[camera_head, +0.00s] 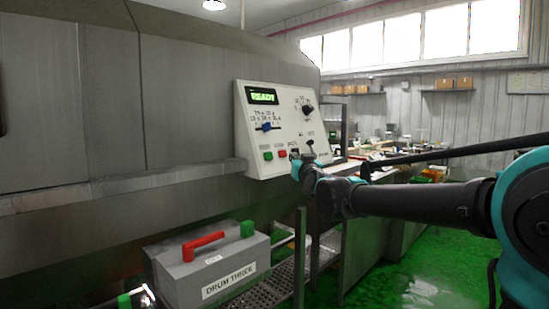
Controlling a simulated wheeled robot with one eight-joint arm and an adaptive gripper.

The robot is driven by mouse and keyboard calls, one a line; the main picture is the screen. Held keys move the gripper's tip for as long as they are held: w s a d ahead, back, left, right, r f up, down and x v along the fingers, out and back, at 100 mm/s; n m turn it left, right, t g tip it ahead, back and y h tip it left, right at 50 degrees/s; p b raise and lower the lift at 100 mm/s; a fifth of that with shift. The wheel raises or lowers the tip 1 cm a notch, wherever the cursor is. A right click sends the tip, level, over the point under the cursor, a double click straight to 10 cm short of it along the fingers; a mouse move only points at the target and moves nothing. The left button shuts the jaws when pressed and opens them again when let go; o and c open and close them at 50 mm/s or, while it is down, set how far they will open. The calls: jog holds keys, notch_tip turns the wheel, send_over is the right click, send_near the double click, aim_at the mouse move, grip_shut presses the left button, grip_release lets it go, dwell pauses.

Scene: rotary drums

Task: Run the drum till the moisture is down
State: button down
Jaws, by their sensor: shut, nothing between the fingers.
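The drum machine's control panel (279,128) is a white box on the large grey metal housing (210,90). Its green display (262,96) reads READY. Below it are a blue slider (266,126) over a printed scale, and a black knob (308,109) at the upper right.
Cluttered benches (400,165) stand behind. The green floor (400,275) at right looks clear.

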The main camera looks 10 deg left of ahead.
aim_at(268, 156)
jog(key=r, duration=0.3)
jog(key=shift+a+t, duration=0.2)
jog(key=shift+t, duration=0.1)
jog(key=w+a+f, duration=0.3)
jog(key=w+a, duration=0.2)
jog(key=a, duration=0.1)
jog(key=shift+a, duration=0.3)
jog(key=shift+w+a, duration=0.15)
dwell(1.4)
jog(key=shift+w+a+f, duration=0.1)
jog(key=shift+w+a, duration=0.05)
